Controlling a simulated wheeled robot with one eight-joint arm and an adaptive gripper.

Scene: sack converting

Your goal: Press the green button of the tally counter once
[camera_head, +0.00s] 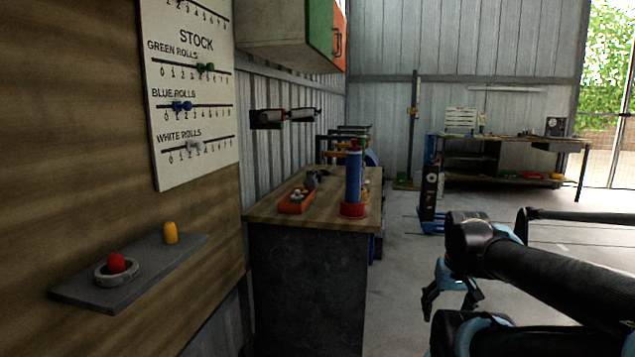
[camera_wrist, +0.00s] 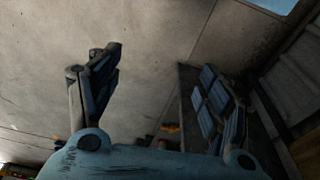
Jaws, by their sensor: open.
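I cannot make out a tally counter or a green button in either view. My gripper (camera_head: 449,298) hangs over the open floor at the right of the head view, to the right of the wooden-topped cabinet (camera_head: 310,226) and well apart from it. In the wrist view my gripper (camera_wrist: 158,85) has its two fingers spread wide with nothing between them. The background behind the fingers is mostly bare grey floor.
On the cabinet are an orange tray (camera_head: 292,208) of small items and a blue roll (camera_head: 353,178) on a red base. A grey wall shelf (camera_head: 150,275) holds a red knob and a yellow peg. A stock board (camera_head: 190,90) hangs above. The floor (camera_head: 405,275) beside the cabinet is clear.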

